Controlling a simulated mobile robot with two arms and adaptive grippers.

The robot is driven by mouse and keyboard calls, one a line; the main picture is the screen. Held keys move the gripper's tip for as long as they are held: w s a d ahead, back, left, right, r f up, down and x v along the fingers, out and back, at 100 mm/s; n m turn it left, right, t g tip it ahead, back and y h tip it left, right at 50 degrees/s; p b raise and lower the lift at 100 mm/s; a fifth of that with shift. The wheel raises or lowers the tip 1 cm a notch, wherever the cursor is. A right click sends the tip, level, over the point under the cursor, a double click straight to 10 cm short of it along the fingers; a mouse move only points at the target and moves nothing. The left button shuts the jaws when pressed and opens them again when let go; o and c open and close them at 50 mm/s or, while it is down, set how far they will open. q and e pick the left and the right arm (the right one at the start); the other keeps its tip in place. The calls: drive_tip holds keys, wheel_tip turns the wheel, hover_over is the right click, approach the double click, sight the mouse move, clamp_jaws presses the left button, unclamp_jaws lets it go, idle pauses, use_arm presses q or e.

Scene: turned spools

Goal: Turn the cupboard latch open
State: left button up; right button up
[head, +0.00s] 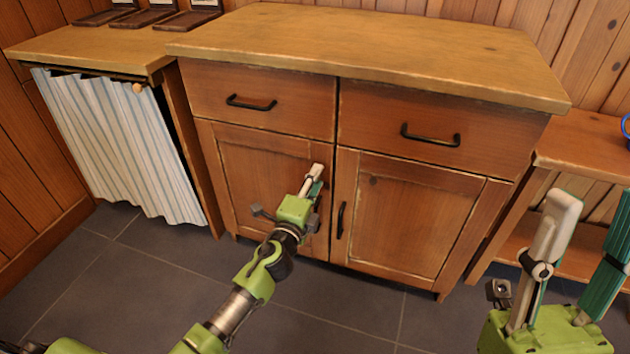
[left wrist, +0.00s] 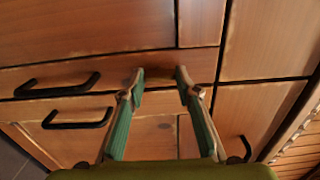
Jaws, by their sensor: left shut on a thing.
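The wooden cupboard has a left door (head: 238,165) and a right door (head: 415,215) below two drawers; both doors look closed. My left gripper (head: 316,173) is at the upper inner corner of the left door, close to the seam between the doors. In the left wrist view my left gripper (left wrist: 160,73) has its fingertips on both sides of a small brown wooden latch (left wrist: 159,74), shut on it. The latch is hidden by the gripper in the head view, and its exact angle is hard to tell. My right gripper (head: 595,205) is open and empty at the right.
A black handle (head: 341,220) is on the right door; both door handles show in the left wrist view. The drawers have black handles (head: 430,136). A striped curtain (head: 120,140) hangs at left, and a low wooden shelf (head: 585,145) stands at right. The grey tiled floor in front is clear.

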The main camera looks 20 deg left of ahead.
use_arm(q)
drive_tip(key=o, duration=1.1)
drive_tip(key=shift+s, duration=0.1)
drive_tip(key=s, duration=1.1)
drive_tip(key=shift+s+a, duration=0.2)
drive_tip(key=shift+s, duration=0.2)
